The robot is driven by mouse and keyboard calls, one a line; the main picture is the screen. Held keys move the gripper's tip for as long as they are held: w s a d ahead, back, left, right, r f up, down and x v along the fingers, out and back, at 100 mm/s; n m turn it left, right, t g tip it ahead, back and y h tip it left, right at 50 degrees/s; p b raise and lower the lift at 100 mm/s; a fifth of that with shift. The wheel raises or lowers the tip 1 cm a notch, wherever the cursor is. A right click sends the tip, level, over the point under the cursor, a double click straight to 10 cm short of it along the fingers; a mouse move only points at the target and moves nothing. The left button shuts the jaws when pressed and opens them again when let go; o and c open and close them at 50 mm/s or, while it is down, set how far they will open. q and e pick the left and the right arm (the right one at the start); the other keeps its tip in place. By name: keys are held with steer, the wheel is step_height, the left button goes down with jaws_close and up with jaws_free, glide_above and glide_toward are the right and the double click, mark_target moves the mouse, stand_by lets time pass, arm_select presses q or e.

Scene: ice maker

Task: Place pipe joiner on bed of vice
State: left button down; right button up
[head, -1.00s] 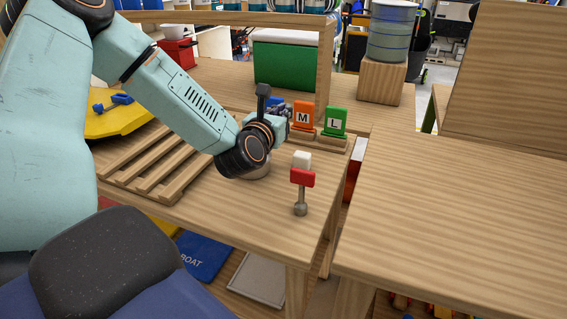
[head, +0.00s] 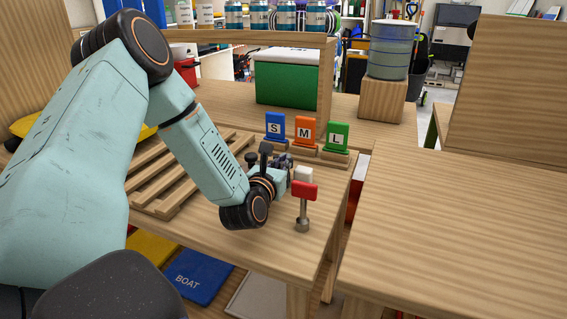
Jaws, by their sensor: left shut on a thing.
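My left gripper (head: 288,174) is small and partly hidden by its own wrist. I cannot tell whether this piece is the pipe joiner, and I cannot make out a vice. My right gripper is not in view.
Blue S (head: 275,126), orange M (head: 305,131) and green L (head: 337,135) signs stand behind the gripper. A slatted wooden rack (head: 185,178) lies to its left. Another wooden table (head: 460,225) is at the right, across a gap.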

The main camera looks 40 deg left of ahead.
arm_select(q)
steer(key=shift+s, duration=0.15)
steer(key=c, duration=1.6)
jaws_free()
steer(key=shift+w+f, duration=0.15)
steer(key=shift+w, duration=0.05)
steer(key=shift+o, duration=1.3)
steer(key=shift+s, duration=0.15)
